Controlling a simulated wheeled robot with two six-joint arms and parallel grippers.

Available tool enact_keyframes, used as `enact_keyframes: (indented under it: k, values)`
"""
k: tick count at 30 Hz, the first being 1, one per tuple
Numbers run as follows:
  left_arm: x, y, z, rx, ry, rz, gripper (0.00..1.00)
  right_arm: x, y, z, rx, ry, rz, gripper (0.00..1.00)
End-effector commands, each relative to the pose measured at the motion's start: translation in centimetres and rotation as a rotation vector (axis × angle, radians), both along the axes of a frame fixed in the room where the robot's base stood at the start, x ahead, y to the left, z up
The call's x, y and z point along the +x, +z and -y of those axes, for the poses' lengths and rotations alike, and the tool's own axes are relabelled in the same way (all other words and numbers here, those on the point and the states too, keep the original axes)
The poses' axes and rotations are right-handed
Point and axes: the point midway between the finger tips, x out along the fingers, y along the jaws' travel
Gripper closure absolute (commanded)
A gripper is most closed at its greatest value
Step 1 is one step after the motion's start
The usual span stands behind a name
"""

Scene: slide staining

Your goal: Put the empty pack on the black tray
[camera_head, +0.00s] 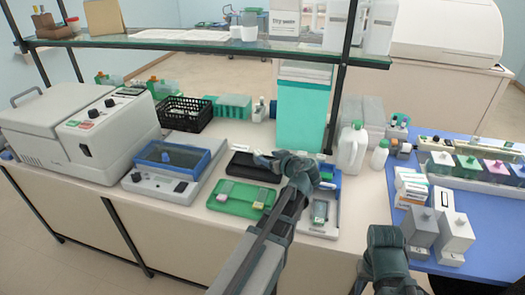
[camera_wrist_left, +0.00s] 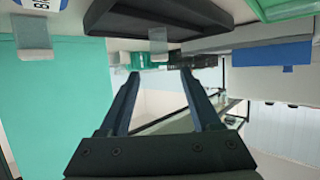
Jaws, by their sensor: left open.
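The black tray (camera_head: 240,172) lies on the bench behind the green tray. In the left wrist view its dark rim (camera_wrist_left: 205,14) spans the top. My left gripper (camera_head: 264,158) reaches over the black tray's right side; its fingers (camera_wrist_left: 158,78) are open with nothing between them. A small pale, greyish pack (camera_wrist_left: 158,42) shows at the black tray's edge, beyond the fingertips and apart from them. I cannot tell whether it is empty or fully on the tray. My right gripper (camera_head: 385,245) is at lower right, its fingertips unclear.
The green tray (camera_head: 225,207) holds small packs. A grey-blue tray (camera_head: 320,228) stands to its right with another pack. A blue-topped device (camera_head: 160,180) is at left, a teal box (camera_head: 302,110) behind. White bottles (camera_head: 350,150) stand at right; a shelf (camera_head: 190,42) hangs above.

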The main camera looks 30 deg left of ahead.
Motion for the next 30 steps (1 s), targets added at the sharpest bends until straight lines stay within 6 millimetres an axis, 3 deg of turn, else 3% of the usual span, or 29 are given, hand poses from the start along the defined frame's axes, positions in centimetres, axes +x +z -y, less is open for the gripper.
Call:
enact_keyframes:
  k: [9, 25, 30]
  values:
    - [-1.6, 1.3, 2.5, 0.001, 0.0, 0.0, 0.36, 0.0, 1.3, 0.0, 0.0, 0.0, 0.0, 0.5]
    - [-1.6, 1.3, 2.6, 0.0, 0.001, 0.0, 0.36, 0.0, 1.3, 0.0, 0.0, 0.0, 0.0, 0.5]
    - [-1.6, 3.4, 2.6, 0.0, 0.001, 0.0, 0.36, 0.0, 3.4, 0.0, 0.0, 0.0, 0.0, 0.5]
